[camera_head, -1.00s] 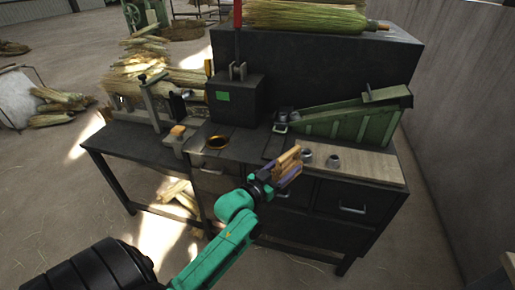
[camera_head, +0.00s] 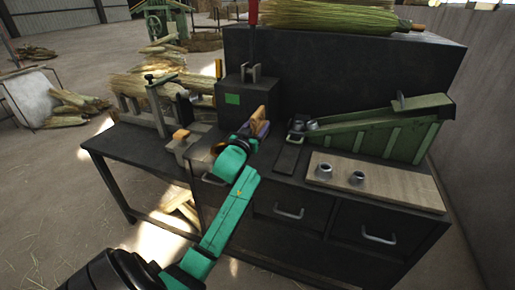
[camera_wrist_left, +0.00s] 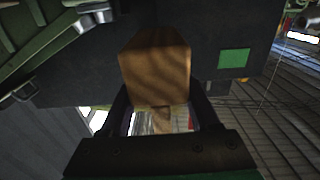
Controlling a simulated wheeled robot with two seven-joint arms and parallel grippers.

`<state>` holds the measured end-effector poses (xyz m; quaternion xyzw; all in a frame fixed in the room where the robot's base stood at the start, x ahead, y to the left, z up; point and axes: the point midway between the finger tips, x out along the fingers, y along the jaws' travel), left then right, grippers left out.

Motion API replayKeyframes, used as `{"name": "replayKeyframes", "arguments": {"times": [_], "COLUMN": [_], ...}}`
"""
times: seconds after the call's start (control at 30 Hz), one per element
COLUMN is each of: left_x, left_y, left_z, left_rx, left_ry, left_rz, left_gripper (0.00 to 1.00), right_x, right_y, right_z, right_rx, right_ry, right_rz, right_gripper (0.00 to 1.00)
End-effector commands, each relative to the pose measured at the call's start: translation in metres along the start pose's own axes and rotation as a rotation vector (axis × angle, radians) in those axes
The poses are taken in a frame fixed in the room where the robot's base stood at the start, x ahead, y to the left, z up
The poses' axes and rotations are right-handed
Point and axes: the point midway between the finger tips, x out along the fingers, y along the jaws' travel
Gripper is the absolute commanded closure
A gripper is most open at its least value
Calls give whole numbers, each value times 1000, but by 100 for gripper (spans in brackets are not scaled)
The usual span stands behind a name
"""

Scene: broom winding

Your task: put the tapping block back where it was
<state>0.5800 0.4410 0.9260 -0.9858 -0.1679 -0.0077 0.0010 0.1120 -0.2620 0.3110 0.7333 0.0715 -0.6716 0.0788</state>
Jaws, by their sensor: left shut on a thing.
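The tapping block (camera_head: 261,113) is a brown wooden block. My left gripper (camera_head: 254,127) is shut on it and holds it up in front of the dark box with the green label (camera_head: 259,96). In the left wrist view the block (camera_wrist_left: 155,70) sits between the two dark fingers, its end face toward the camera. The box's dark face and green label show behind it. The gripper and arm hide part of the bench top below. I cannot tell how high the block is above the bench. My right gripper is not in view.
A pale wooden board (camera_head: 400,192) with two metal rings lies at the bench's right. A green sloped tray (camera_head: 375,135) stands behind it, with small metal pieces at its low end. A clamp fixture (camera_head: 157,105) stands at left. A broom (camera_head: 325,18) lies on the raised back.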

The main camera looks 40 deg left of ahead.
Motion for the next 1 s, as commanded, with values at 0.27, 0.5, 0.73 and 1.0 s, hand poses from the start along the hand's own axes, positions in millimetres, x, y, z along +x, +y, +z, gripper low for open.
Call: {"name": "replayKeyframes", "arguments": {"times": [0.27, 0.5, 0.73, 1.0], "left_x": [-1, -1, -1, -1], "left_y": [0, 1, 1, 0], "left_z": [54, 72, 73, 72], "left_rx": [-2, 2, 1, 1], "left_ry": [1, 5, 2, 2], "left_rz": [0, 2, 2, 2], "left_gripper": [100, 100, 8, 8], "right_x": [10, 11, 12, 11], "right_y": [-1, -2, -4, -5], "right_z": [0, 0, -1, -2], "right_rx": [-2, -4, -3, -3], "right_ry": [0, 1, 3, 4], "right_rz": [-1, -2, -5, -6], "right_gripper": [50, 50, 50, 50]}}
